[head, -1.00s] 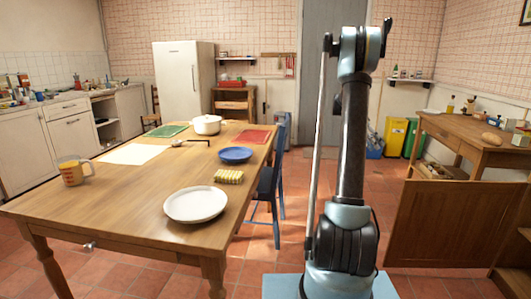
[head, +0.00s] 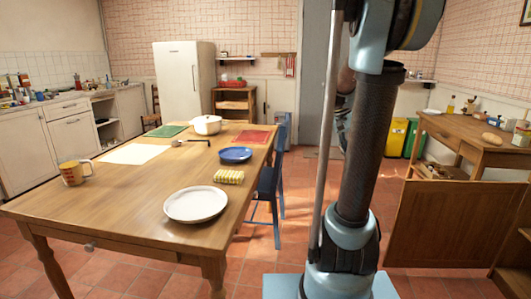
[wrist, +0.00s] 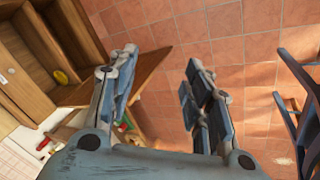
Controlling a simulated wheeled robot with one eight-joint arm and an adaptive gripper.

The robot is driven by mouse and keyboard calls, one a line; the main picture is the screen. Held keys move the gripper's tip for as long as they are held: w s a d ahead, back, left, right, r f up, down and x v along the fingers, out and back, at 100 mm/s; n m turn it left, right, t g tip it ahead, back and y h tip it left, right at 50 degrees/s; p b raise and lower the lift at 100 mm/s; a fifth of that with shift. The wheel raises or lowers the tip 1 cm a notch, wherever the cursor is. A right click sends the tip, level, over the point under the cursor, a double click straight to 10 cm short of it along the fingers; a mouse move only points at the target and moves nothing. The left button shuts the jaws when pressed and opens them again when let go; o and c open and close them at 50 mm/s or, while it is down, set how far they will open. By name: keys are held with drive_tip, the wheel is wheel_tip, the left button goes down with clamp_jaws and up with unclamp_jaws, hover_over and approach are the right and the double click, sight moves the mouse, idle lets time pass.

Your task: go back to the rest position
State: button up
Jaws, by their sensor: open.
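My gripper (wrist: 160,78) shows in the wrist view with its two fingers apart and nothing between them. Red floor tiles lie beyond the fingers. In the head view my arm rises right of the table, and its upper joint reaches the top edge of the picture. Dark parts show behind the arm there, but I cannot tell clearly whether they are my gripper.
A workbench (head: 460,137) stands at the right.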

drive_tip(key=s+a+f+n+t+y, duration=0.1)
drive_tip(key=s+a+f+n, duration=0.1)
drive_tip(key=s+a+f, duration=0.2)
drive_tip(key=s+a+f+n+t+y, duration=0.1)
drive_tip(key=s+a+f, duration=0.4)
drive_tip(key=s, duration=0.6)
drive_tip(key=s+a+f+n+t+y, duration=0.1)
drive_tip(key=s+a+f+n+y, duration=0.1)
drive_tip(key=s+a+f+n, duration=0.3)
drive_tip(key=s+a, duration=0.1)
drive_tip(key=s, duration=0.1)
drive_tip(key=shift+s+f, duration=0.25)
drive_tip(key=shift+s, duration=0.1)
